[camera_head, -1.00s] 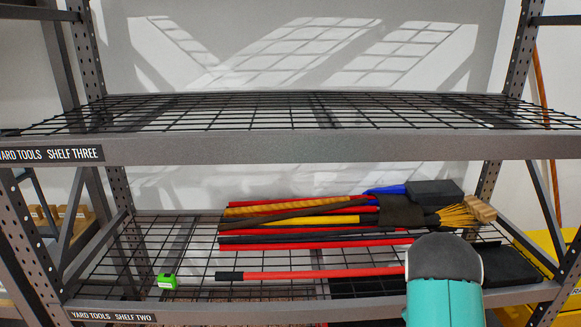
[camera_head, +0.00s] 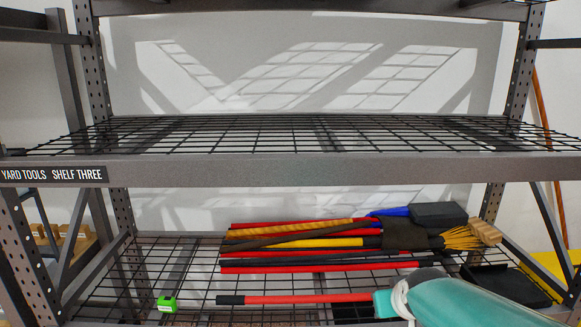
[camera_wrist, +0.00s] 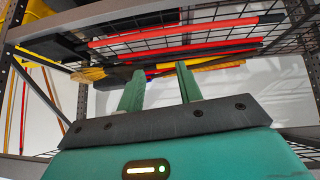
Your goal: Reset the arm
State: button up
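My gripper (camera_wrist: 158,88) shows in the wrist view with its two green fingers apart and nothing between them. In the head view only my teal arm shows at the lower right, in front of the lower shelf; the fingers are not visible there. The lower wire shelf (camera_head: 120,281) holds a bundle of long-handled yard tools. Beyond the fingers in the wrist view, red handles (camera_wrist: 180,29) and yellow broom bristles (camera_wrist: 88,74) show, tilted and upside down. My arm hides part of the shelf's right front.
Shelf three (camera_head: 250,170) is a bare wire shelf above the tools. A green tape measure (camera_head: 167,303) sits at the front left of the lower shelf. A black dustpan (camera_head: 510,284) lies at its right. Steel uprights (camera_head: 96,70) stand at both sides.

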jog(key=s+a+r+g, duration=0.1)
jog(key=s+a+r, duration=0.1)
jog(key=s, duration=0.7)
jog(key=s+a+r+g, duration=0.1)
jog(key=s+a, duration=0.2)
jog(key=s, duration=0.6)
jog(key=shift+a+r+m+y, duration=0.3)
jog(key=shift+a+r+m, duration=0.1)
